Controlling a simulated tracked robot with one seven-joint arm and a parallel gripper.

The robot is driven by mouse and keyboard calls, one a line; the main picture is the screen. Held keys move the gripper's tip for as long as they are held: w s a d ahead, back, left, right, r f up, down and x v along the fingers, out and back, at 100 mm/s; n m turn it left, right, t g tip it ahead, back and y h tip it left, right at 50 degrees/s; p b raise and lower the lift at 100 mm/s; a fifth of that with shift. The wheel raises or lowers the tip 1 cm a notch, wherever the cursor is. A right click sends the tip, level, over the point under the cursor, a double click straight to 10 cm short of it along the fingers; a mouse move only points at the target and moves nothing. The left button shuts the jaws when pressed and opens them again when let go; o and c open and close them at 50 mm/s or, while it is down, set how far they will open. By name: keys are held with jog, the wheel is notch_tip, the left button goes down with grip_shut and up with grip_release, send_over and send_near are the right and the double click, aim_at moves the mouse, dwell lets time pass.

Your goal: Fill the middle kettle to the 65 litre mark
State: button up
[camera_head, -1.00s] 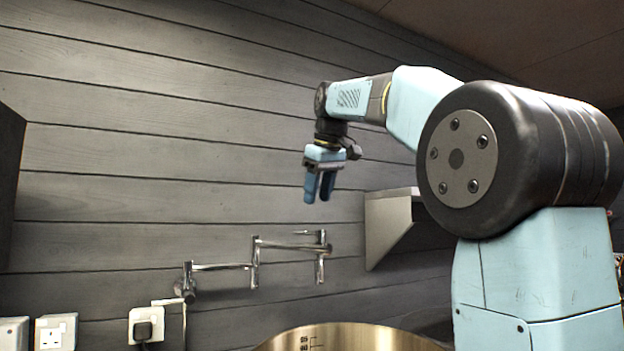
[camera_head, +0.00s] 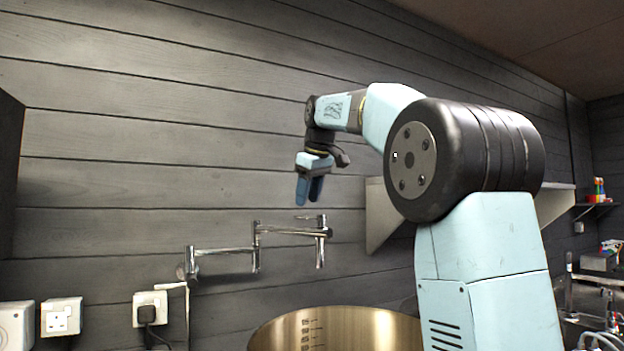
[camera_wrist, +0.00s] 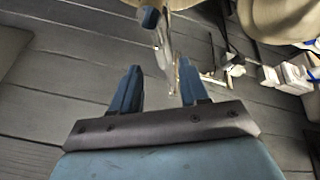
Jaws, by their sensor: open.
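A brass-coloured kettle (camera_head: 370,332) stands at the bottom of the head view. Volume marks (camera_head: 307,332) show on its inside wall; the figures are too small to read, and its lower part and any liquid are out of frame. A chrome jointed wall tap (camera_head: 285,231) reaches right from the wall, its spout end above the kettle. My gripper (camera_head: 309,190) is open and empty, fingers down, above the tap's outer end and apart from it in the head view. In the wrist view the tap (camera_wrist: 166,50) shows beyond and between my open fingers (camera_wrist: 161,75).
Several wall sockets (camera_head: 61,317) sit at lower left, one with a plug (camera_head: 147,314). A grey metal hood or shelf (camera_head: 385,215) is on the wall behind my arm. A shelf with coloured items (camera_head: 599,192) and a bench with equipment (camera_head: 597,300) are at right.

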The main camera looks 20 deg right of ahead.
jog(key=shift+x, duration=2.75)
jog(key=shift+c, duration=0.3)
grip_shut()
jog(key=d+m+h, duration=0.1)
jog(key=m, duration=0.2)
jog(key=d+m+h, duration=0.1)
jog(key=m, duration=0.2)
jog(key=w+d+m+g+h, duration=0.1)
jog(key=d+m, duration=0.1)
jog(key=m, duration=0.1)
jog(key=shift+d+m+h, duration=0.15)
jog(key=shift+m+h, duration=0.15)
jog(key=shift+h, duration=0.1)
